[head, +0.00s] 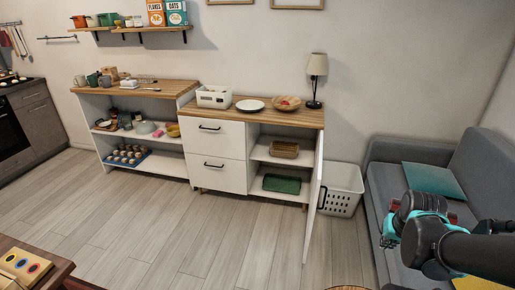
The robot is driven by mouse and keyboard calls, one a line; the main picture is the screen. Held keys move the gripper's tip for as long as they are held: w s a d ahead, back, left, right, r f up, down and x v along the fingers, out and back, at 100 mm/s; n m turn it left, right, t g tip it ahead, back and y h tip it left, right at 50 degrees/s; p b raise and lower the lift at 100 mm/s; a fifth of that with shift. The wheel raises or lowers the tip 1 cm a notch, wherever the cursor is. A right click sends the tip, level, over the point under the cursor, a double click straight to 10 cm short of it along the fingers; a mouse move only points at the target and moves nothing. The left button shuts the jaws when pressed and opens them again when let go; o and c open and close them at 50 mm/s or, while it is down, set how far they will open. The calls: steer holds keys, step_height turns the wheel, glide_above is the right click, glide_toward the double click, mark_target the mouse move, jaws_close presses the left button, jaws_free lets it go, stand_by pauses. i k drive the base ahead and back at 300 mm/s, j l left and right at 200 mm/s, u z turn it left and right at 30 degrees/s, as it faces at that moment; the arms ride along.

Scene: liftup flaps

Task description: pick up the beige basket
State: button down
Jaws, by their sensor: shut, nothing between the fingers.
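A tan woven basket (285,149), the closest match to the beige basket, sits on the upper shelf inside the open right part of the white cabinet (232,155). A green basket (282,184) lies on the shelf below it. The cabinet door (316,190) stands open, swung out toward me at the right of the shelves. My gripper (388,240), dark with teal parts, is at the right, in front of the sofa and well apart from the basket. It is shut and empty; its fingers are small in view.
A cream-white basket (213,96), a plate (250,105), a wooden bowl (287,103) and a lamp (316,75) stand on the cabinet top. A white laundry basket (341,188) is behind the door, beside the sofa (375,185). The wooden floor (190,235) before the cabinet is clear.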

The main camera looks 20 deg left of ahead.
mark_target(278, 149)
steer(key=i+j, duration=0.15)
steer(key=j, duration=0.25)
steer(key=i+j+u, duration=0.1)
steer(key=j, duration=0.25)
steer(key=i+j, duration=0.25)
steer(key=j, duration=0.15)
steer(key=i+j+u, duration=0.1)
steer(key=i+j, duration=0.45)
steer(key=i, duration=0.1)
